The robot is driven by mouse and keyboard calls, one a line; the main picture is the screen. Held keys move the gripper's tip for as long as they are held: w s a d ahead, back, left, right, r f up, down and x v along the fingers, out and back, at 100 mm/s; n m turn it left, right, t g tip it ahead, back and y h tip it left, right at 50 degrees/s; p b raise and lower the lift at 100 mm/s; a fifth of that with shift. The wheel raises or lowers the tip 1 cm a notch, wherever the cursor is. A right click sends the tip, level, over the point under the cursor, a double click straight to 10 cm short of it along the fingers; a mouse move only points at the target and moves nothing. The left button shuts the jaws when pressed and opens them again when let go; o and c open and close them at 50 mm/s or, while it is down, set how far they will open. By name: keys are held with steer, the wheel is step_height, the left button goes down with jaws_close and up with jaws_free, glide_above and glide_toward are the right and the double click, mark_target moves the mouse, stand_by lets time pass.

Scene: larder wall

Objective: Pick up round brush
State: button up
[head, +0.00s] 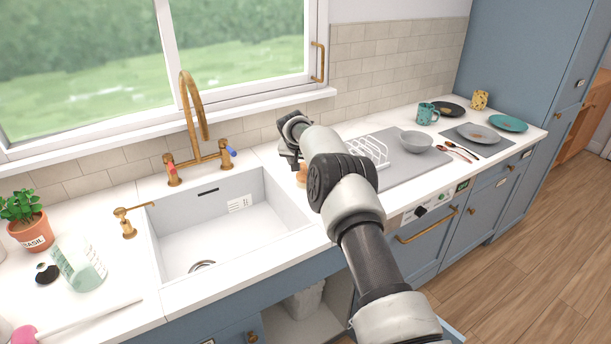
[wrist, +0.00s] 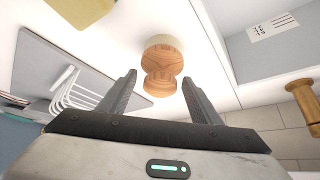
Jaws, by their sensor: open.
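The round brush (wrist: 162,60) has a turned wooden handle and a paler round part at its far end. It stands on the white worktop between the sink and the dish rack. My gripper (wrist: 159,80) is open in the wrist view, with the brush's wooden end showing between and just beyond the two fingertips. No contact shows. In the head view the brush (head: 301,174) is mostly hidden behind my arm, and my gripper (head: 290,159) is partly hidden there too.
The white sink (head: 235,225) lies left of the brush, with a brass tap (head: 200,120) behind it. A white dish rack (head: 372,152) and grey bowl (head: 415,141) stand on a grey mat to the right. A yellowish block (wrist: 78,12) lies at the wrist view's top left.

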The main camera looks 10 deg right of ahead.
steer(key=c, duration=1.1)
